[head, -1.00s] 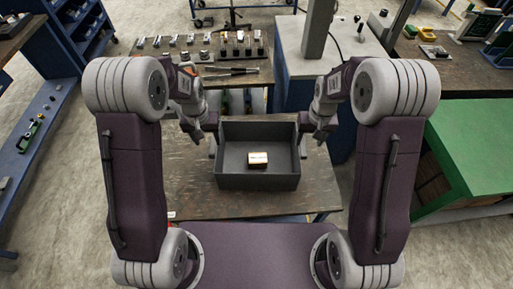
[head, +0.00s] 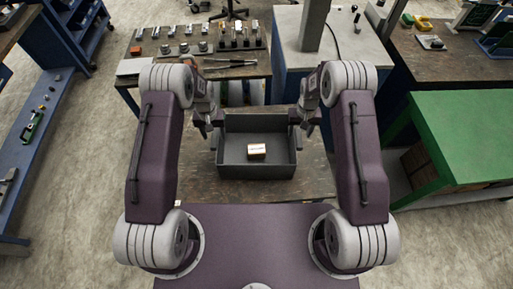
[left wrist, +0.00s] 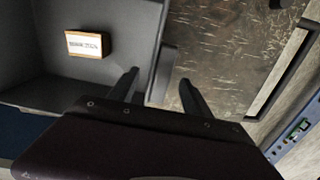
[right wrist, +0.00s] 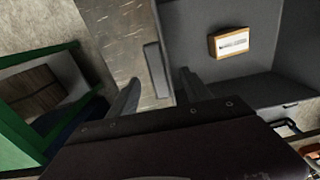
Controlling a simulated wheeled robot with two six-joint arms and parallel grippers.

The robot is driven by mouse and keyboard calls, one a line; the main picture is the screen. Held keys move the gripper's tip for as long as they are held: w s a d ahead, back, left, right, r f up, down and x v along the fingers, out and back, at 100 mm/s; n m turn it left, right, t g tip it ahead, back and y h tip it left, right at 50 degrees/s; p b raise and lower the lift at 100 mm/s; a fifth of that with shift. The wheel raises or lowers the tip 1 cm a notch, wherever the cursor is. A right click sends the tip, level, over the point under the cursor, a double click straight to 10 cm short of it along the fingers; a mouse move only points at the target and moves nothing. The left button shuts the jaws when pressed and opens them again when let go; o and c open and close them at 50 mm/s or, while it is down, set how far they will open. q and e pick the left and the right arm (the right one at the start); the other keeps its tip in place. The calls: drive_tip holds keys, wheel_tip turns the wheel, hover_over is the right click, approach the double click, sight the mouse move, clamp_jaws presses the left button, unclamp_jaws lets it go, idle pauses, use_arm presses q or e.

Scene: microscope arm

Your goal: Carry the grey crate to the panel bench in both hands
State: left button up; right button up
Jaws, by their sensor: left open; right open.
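The grey crate (head: 257,171) stands upright on a dark, worn table (head: 200,184). A small box with a white label (head: 257,151) lies inside it, also seen in the left wrist view (left wrist: 88,44) and right wrist view (right wrist: 230,43). My left gripper (head: 211,131) is open at the crate's left side; a side handle (left wrist: 162,74) lies between its fingers in the picture. My right gripper (head: 302,128) is open at the right side, with the other handle (right wrist: 156,72) between its fingers. I cannot tell how deep the handles sit. Which bench is the panel bench is unclear.
A bench with a row of small parts and tools (head: 195,58) is behind the table. A grey cabinet with a column (head: 345,55) stands behind right. A green-topped bench (head: 470,135) is at right, a blue shelf unit (head: 45,110) at left. Floor shows between.

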sight(215, 137)
use_arm(q)
drive_tip(key=shift+f, duration=2.4)
use_arm(e)
drive_tip(key=shift+f, duration=2.35)
use_arm(q)
clamp_jaws()
use_arm(e)
clamp_jaws()
use_arm(q)
drive_tip(key=shift+r, duration=0.1)
use_arm(e)
drive_tip(key=shift+w+r, duration=0.1)
